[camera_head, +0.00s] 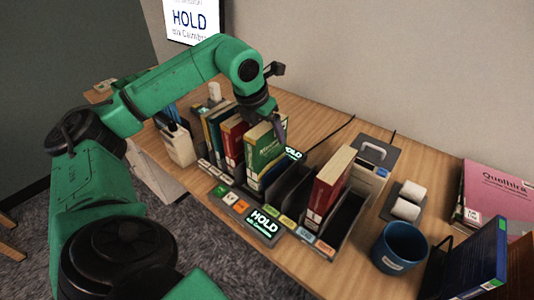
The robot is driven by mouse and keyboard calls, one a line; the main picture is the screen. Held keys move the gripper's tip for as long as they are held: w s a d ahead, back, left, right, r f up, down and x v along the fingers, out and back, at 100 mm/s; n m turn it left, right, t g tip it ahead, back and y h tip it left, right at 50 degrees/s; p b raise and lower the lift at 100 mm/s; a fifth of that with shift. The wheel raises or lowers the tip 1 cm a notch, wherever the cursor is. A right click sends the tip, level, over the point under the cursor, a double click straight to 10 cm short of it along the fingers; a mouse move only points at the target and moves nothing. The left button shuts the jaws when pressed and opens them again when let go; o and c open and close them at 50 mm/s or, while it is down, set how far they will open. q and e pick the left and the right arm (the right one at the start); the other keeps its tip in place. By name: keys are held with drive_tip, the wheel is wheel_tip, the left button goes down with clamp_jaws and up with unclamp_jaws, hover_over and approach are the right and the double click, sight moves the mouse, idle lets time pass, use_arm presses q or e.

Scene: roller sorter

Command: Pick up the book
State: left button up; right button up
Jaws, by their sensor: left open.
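Several books stand upright in the dark slots of a sorter on the table; I cannot tell which one the task means. A green book with a yellow upper part (265,147) stands in the middle, right below my left gripper (275,120). Red books (231,137) stand to its left among others. A red book with pale page edges (330,183) stands farther right. My left gripper is open, its fingers at or just above the green book's top rear edge; whether they touch it is unclear. The right gripper is not in view.
Upright books (483,262) and a pink book (496,196) stand at the far right. The wall is close behind.

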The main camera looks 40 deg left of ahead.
use_arm(q)
drive_tip(key=shift+x, duration=0.8)
drive_tip(key=shift+f, duration=0.25)
drive_tip(key=shift+c, duration=0.3)
clamp_jaws()
drive_tip(key=shift+r, duration=0.1)
idle(0.8)
